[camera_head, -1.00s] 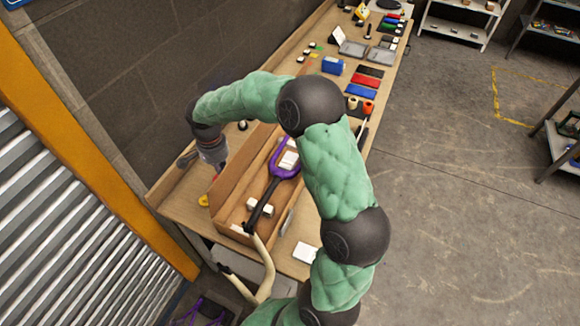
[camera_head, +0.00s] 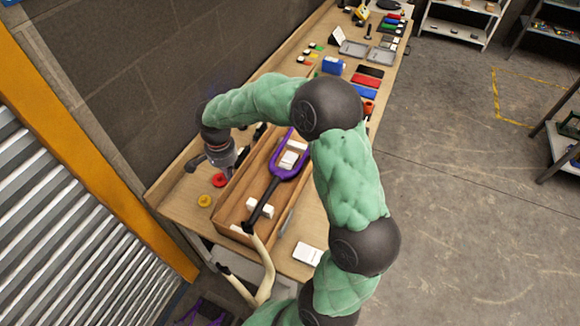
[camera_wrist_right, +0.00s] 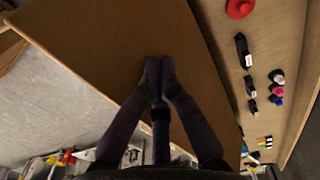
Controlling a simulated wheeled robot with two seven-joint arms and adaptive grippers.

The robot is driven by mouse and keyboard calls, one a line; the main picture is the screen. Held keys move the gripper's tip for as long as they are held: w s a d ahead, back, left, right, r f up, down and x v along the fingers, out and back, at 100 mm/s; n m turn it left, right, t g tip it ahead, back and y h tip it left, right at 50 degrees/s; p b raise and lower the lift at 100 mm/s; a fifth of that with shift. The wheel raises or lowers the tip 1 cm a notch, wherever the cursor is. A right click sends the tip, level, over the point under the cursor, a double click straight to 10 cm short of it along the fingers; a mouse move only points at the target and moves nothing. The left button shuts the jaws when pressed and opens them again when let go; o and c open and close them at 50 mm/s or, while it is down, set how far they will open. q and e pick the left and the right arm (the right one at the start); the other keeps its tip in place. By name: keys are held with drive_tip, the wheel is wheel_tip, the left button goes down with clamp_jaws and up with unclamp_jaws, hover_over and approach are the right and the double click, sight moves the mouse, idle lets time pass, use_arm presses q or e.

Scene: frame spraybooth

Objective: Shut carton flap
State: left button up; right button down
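The open carton (camera_head: 228,226) stands on the bench, with white blocks (camera_head: 265,209) inside. Its left flap (camera_head: 238,182) stands up steeply along the long left side. In the right wrist view, a broad brown cardboard panel (camera_wrist_right: 100,45), apparently this flap, fills much of the picture. My right gripper (camera_head: 229,174) is just left of the flap in the head view. In the wrist view its dark fingers (camera_wrist_right: 159,65) are together and empty, tips at or very near the panel; contact is unclear.
A purple forked part (camera_head: 284,172) with a black stem overlaps the carton opening. A red ring (camera_head: 219,180) and yellow ring (camera_head: 204,201) lie left of the carton. A white card (camera_head: 307,253) lies on its right. Several tools and trays occupy the far bench.

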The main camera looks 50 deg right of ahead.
drive_tip(key=shift+s+d+f, duration=0.15)
drive_tip(key=shift+s+f, duration=0.05)
drive_tip(key=shift+s, duration=0.45)
drive_tip(key=shift+s+d+f+b, duration=0.2)
drive_tip(key=shift+s+b, duration=0.1)
drive_tip(key=shift+s, duration=0.35)
drive_tip(key=shift+s+d+f+b, duration=0.15)
drive_tip(key=shift+s+b, duration=0.15)
drive_tip(key=shift+s, duration=0.3)
drive_tip(key=shift+r, duration=0.1)
wheel_tip(320, 180, up, 8)
drive_tip(key=p, duration=0.5)
